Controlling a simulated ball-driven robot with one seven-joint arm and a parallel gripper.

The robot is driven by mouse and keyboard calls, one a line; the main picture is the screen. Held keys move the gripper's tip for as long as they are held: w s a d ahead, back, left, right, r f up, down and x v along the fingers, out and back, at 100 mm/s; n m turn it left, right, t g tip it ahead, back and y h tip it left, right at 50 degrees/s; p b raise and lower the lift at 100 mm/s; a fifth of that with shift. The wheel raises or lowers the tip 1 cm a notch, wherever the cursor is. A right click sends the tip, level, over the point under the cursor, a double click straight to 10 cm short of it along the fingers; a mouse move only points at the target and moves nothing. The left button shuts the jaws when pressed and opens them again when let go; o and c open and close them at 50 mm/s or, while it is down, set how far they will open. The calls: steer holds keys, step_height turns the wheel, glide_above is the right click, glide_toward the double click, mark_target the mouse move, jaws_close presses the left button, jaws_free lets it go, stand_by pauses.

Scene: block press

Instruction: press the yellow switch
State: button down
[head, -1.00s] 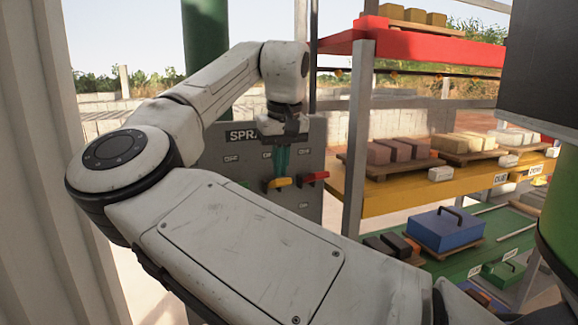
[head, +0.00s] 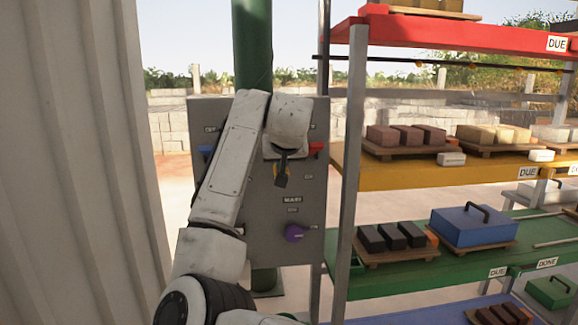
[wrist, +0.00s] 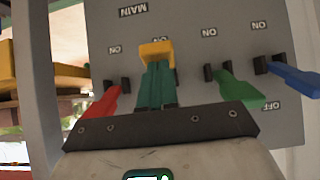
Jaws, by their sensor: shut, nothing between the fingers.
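The yellow switch (wrist: 157,50) is on a grey panel (wrist: 185,25), between a red switch (wrist: 103,101) and a green switch (wrist: 240,88). In the wrist view, which shows the panel upside down, my gripper's teal fingers (wrist: 156,68) are together, with no object between them. Their tips overlap the lower part of the yellow switch; whether they touch it I cannot tell. In the head view, my gripper (head: 281,178) is in front of the panel, and only a bit of yellow (head: 277,170) shows beside it.
A blue switch (wrist: 288,76) is at the far side of the row. A purple knob (head: 294,233) sits low on the panel, beneath the MAIN label (head: 292,199). A shelf rack (head: 349,130) with bricks stands close right of the panel; a ribbed white wall (head: 75,160) is at left.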

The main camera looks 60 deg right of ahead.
steer(key=shift+f+t+h+b, duration=0.8)
steer(key=shift+f+h+b, duration=0.3)
steer(key=shift+b, duration=0.3)
steer(key=shift+f, duration=0.1)
